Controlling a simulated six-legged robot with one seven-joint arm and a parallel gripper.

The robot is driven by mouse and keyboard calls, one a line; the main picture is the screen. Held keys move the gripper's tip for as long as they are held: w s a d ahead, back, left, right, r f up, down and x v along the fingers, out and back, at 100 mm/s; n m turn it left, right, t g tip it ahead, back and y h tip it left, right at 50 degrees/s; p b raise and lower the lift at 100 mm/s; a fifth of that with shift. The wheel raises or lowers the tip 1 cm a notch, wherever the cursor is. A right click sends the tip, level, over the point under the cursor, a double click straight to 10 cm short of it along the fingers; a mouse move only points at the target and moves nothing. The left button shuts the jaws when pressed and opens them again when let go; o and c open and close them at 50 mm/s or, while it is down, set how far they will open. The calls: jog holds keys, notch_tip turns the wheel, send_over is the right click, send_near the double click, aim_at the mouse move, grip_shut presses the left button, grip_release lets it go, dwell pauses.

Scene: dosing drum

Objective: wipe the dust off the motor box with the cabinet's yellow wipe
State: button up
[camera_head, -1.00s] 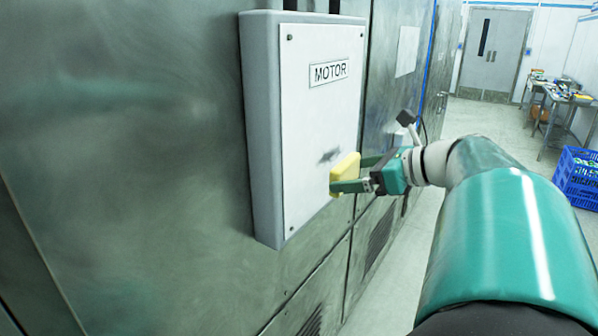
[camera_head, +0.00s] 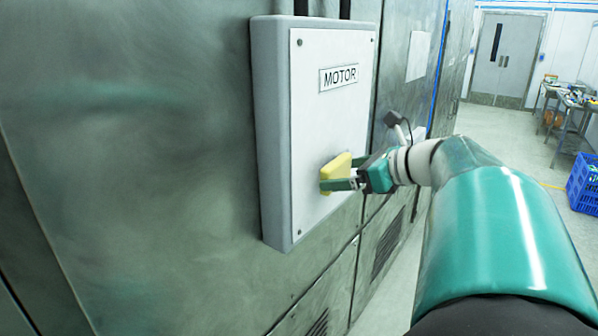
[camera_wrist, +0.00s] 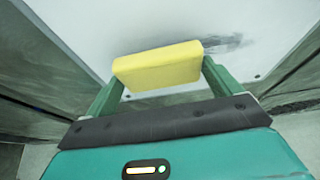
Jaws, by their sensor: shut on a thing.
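The motor box (camera_head: 325,125) is a pale panel with a grey frame and a MOTOR label, mounted on the metal cabinet wall. My gripper (camera_head: 340,178) is shut on the yellow wipe (camera_head: 334,170), in front of the lower part of the panel. In the wrist view the yellow wipe (camera_wrist: 158,68) sits between my two green fingers, close to the white panel (camera_wrist: 120,25); I cannot tell whether it touches. A dark dust smudge (camera_wrist: 222,43) shows on the panel just beyond and right of the wipe. In the head view the wipe and gripper hide that patch.
Metal cabinets (camera_head: 130,150) run along the left and behind the box. A blue crate (camera_head: 583,185) stands on the floor at right, near a cluttered table (camera_head: 572,105). A grey door (camera_head: 506,58) is at the back. The floor between is clear.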

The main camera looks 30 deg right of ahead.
aim_at(353, 152)
jog(key=shift+w+a, duration=0.2)
jog(key=shift+w, duration=0.3)
jog(key=shift+w+a, duration=0.15)
jog(key=shift+w, duration=0.3)
dwell(0.3)
jog(key=shift+w+d, duration=0.8)
jog(key=shift+d, duration=1.45)
jog(key=shift+w+d, duration=0.8)
jog(key=shift+d, duration=1.4)
jog(key=shift+w+d, duration=0.8)
jog(key=shift+d, duration=1.45)
jog(key=shift+a, duration=0.1)
